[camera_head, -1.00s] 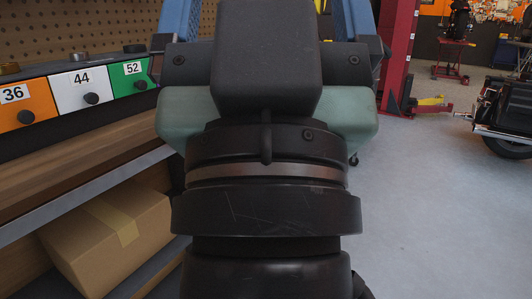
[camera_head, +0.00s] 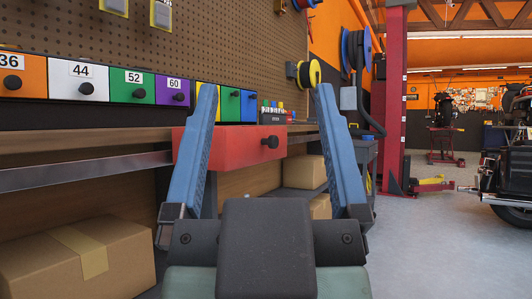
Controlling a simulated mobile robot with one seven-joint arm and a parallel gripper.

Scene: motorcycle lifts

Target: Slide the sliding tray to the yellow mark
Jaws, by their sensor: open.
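A red tray or drawer front (camera_head: 236,143) with a black knob (camera_head: 270,142) sits at the front edge of the wooden bench, in the middle of the view. I take it to be the sliding tray. My gripper (camera_head: 266,92) has two blue fingers spread wide, one to each side of the knob in the picture. The left finger covers part of the red front. The gripper is open and empty. The distance between fingers and knob is hard to judge. I cannot make out a yellow mark on or beside the red tray.
Coloured drawers (camera_head: 88,83) with black knobs and numbers line the bench (camera_head: 70,141) at left. Cardboard boxes (camera_head: 75,255) lie on the shelf below. A dark cart (camera_head: 362,165) and a red lift post (camera_head: 395,100) stand behind at right.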

